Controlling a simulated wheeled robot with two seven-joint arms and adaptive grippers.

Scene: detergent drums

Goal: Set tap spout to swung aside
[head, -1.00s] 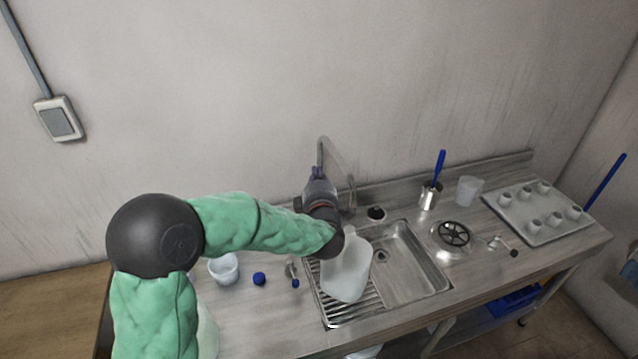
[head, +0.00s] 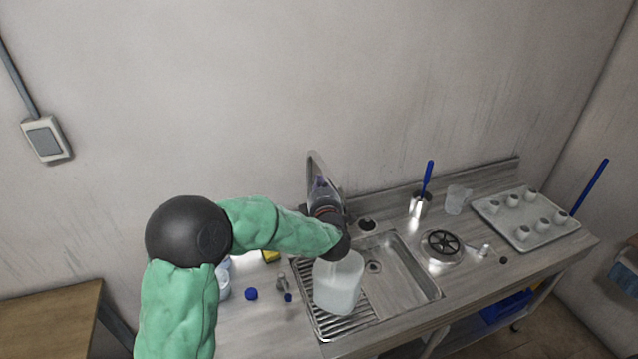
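The tap is a thin grey metal arch (head: 311,164) standing at the back of the sink, near the wall. Its spout curves over and down to the right, partly behind my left gripper. My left gripper (head: 321,186) is at the tap, its dark fingers reaching toward the arch. Whether the fingers touch the spout, and whether they are apart or closed, I cannot make out. My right gripper is not in view.
A translucent jug (head: 338,288) stands on the ribbed drainboard below my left wrist. The sink basin (head: 400,275) to the right is empty. Blue caps (head: 251,294) and a yellow sponge (head: 271,256) lie left. A burner (head: 443,244) and a cup tray (head: 540,236) are right.

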